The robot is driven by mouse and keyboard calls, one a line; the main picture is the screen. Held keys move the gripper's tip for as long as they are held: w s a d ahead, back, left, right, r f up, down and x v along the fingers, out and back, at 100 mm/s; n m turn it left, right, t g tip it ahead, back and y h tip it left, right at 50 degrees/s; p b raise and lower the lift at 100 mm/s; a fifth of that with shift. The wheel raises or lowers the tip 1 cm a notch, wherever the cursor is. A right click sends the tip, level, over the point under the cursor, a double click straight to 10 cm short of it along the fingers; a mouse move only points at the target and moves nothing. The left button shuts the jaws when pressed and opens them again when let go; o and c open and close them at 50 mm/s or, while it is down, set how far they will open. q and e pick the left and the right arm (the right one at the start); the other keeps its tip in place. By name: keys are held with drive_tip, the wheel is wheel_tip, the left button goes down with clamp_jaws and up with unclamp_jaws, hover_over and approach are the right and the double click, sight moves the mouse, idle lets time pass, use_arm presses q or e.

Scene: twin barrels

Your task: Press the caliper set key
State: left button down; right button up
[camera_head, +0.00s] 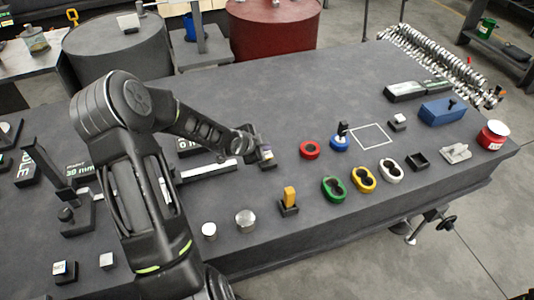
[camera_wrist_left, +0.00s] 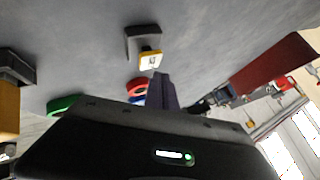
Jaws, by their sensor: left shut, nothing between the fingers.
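My left gripper (camera_head: 263,151) is shut with nothing between its fingers and points down over the middle of the dark table. Its purplish fingertips (camera_wrist_left: 160,88) show in the left wrist view. Close by them is a small white-and-yellow key (camera_wrist_left: 151,60) beside a black bracket (camera_wrist_left: 143,40); its mark is too small to read. I cannot tell whether the fingertips touch it. In the head view it is mostly hidden by the gripper. A long pale bar, seemingly the caliper (camera_head: 208,170), lies left of the gripper, partly hidden behind my arm. My right gripper is not in view.

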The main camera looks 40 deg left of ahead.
use_arm(q)
drive_tip(key=shift+r+p, duration=2.25)
drive_tip(key=shift+r, duration=0.3)
